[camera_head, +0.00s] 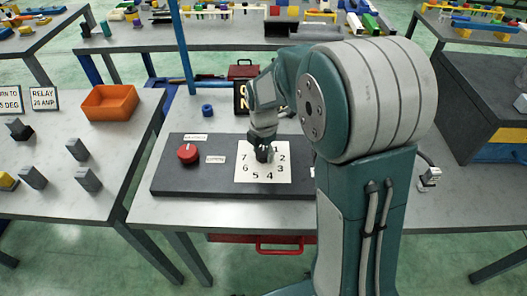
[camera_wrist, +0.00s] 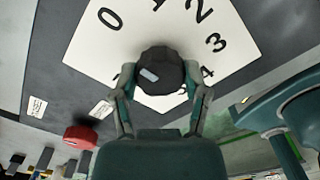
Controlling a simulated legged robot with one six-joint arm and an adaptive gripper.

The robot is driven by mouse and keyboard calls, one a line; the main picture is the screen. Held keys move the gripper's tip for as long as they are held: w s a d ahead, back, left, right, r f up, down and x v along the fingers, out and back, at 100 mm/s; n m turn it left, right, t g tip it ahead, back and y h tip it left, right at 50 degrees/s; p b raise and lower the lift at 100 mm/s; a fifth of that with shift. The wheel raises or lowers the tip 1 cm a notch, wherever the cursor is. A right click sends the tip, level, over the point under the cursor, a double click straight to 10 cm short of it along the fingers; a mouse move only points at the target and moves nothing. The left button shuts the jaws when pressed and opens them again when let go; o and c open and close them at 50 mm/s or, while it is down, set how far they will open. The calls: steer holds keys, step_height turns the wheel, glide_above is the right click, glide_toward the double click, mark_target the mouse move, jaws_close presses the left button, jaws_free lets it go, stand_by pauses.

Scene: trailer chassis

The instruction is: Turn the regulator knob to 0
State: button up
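The regulator knob (camera_wrist: 163,68) is round and black with a pale mark on its top. It stands in the middle of a white dial plate (camera_wrist: 92,40) printed with digits. In the wrist view the mark lies left of the knob's centre, pointing left, below the 0 (camera_wrist: 110,18) and towards a partly hidden digit. My gripper (camera_wrist: 160,82) has one finger on each side of the knob, and both seem to touch it. In the head view my gripper (camera_head: 263,150) comes down over the knob (camera_head: 263,154) and hides the 0.
The dial plate lies on a dark panel (camera_head: 215,184) on a grey table. A red button (camera_head: 188,153) sits left of the dial, with small labels nearby. A blue post (camera_head: 181,45) rises behind. An orange bin (camera_head: 110,102) stands on the left table.

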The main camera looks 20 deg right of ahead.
mark_target(262, 152)
steer(key=o, duration=0.4)
steer(key=shift+w+a+r, duration=0.1)
steer(key=shift+w, duration=0.05)
step_height(262, 152, up, 12)
steer(key=shift+a+f, duration=0.1)
stand_by(0.6)
